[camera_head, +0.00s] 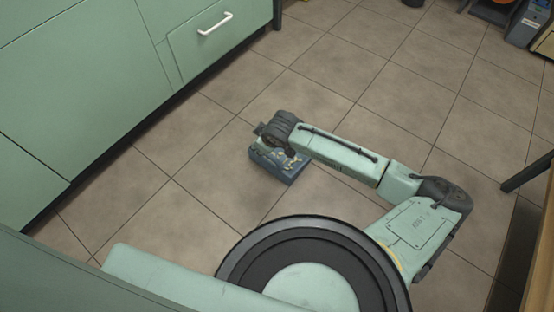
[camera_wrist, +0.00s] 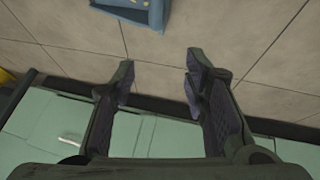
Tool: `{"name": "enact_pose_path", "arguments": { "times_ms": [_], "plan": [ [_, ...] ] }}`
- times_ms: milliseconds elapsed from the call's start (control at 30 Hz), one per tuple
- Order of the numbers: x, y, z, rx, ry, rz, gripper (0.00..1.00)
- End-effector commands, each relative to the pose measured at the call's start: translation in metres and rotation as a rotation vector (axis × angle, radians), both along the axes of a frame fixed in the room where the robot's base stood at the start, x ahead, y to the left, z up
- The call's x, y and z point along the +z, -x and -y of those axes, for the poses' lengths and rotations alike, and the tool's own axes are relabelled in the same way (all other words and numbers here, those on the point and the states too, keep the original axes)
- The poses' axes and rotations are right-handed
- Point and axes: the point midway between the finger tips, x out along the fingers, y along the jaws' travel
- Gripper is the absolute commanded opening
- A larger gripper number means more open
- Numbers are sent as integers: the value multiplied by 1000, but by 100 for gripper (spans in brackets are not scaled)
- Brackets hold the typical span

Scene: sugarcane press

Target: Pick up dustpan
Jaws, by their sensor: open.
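The dustpan, a blue-grey object (camera_head: 286,175), lies on the tiled floor under the end of my arm in the head view. My wrist and gripper hide part of it there. In the wrist view only a blue part of it (camera_wrist: 152,15) shows at the top edge, cut off by the frame. My gripper (camera_wrist: 161,64) is open, with its two fingers spread and nothing between them. The blue part is beyond the fingertips, apart from them in the picture.
Green cabinets (camera_head: 90,75) with a white handle (camera_head: 215,24) run along the left. Dark items (camera_head: 525,25) stand at the far right corner, and a dark table leg (camera_head: 525,172) shows at the right edge. The tiled floor (camera_head: 400,90) around the dustpan is clear.

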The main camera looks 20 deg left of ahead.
Motion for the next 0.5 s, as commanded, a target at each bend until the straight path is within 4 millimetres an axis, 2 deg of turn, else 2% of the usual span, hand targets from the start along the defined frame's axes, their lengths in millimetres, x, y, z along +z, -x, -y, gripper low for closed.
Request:
{"name": "enact_pose_path", "arguments": {
  "times_ms": [33, 100, 167, 400, 500],
  "plan": [
    [-18, 0, 19, -25, 30, -19, 41],
    [-31, 2, 34, -46, 58, -40, 41],
    [-40, 2, 40, -54, 70, -49, 41],
    [-75, -9, 30, -56, 75, -52, 41],
    [-84, -12, 27, -56, 74, -52, 41]
  ]
}}
